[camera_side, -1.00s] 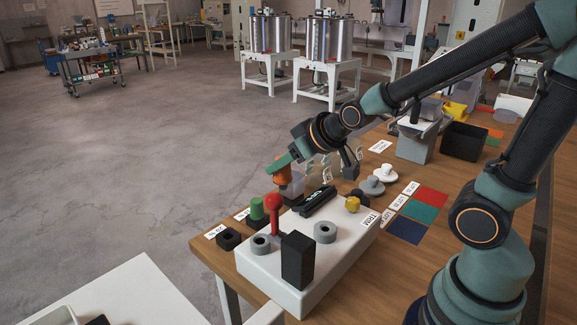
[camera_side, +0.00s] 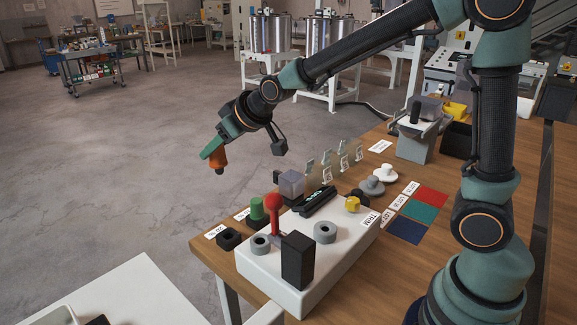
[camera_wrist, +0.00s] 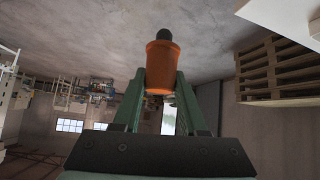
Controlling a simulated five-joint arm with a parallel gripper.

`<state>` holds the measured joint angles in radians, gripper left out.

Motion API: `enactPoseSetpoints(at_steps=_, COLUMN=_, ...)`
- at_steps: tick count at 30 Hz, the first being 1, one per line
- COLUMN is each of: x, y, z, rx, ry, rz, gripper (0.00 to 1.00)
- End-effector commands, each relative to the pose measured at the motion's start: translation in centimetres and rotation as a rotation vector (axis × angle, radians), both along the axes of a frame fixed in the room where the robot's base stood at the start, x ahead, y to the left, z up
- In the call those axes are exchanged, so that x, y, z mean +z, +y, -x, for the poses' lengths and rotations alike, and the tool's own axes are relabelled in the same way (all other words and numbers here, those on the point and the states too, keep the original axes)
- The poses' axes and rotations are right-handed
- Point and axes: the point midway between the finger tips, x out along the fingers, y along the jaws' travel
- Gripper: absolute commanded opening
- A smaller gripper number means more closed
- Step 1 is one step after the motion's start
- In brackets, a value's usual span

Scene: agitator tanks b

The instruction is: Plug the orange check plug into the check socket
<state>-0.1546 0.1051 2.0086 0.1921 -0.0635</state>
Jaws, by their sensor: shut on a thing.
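The orange check plug (camera_side: 217,160) hangs from my gripper (camera_side: 213,149), beyond the far left edge of the table in the side view. The wrist view shows the plug (camera_wrist: 161,68) between the two green fingers of my gripper (camera_wrist: 160,85), with its dark tip pointing away from the wrist. My gripper is shut on the plug, and the plug is apart from everything else. A black socket block (camera_side: 228,238) with an opening on top sits at the table's left corner beside a small label. I cannot read the label, so I cannot tell whether this is the check socket.
A green plug (camera_side: 257,208) stands in another dark block. A white box (camera_side: 335,258) carries a red-knobbed lever (camera_side: 274,203), a black upright block (camera_side: 297,261), grey rings and a yellow knob (camera_side: 352,204).

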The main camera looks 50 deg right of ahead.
Motion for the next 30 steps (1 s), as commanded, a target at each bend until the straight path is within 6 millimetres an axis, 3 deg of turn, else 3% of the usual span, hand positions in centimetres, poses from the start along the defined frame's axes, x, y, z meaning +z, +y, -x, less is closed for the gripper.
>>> enactPoseSetpoints(at_steps=8, x=-0.7, y=0.0, z=0.0, rx=0.000, ry=0.001, rz=0.000, gripper=0.00)
enactPoseSetpoints(at_steps=24, x=-13.0, y=-0.1, z=0.1, rx=0.000, ry=0.006, rz=0.001, gripper=0.00)
enactPoseSetpoints(at_steps=30, x=-15.1, y=0.0, z=0.0, rx=0.000, ry=0.000, rz=0.000, gripper=0.00)
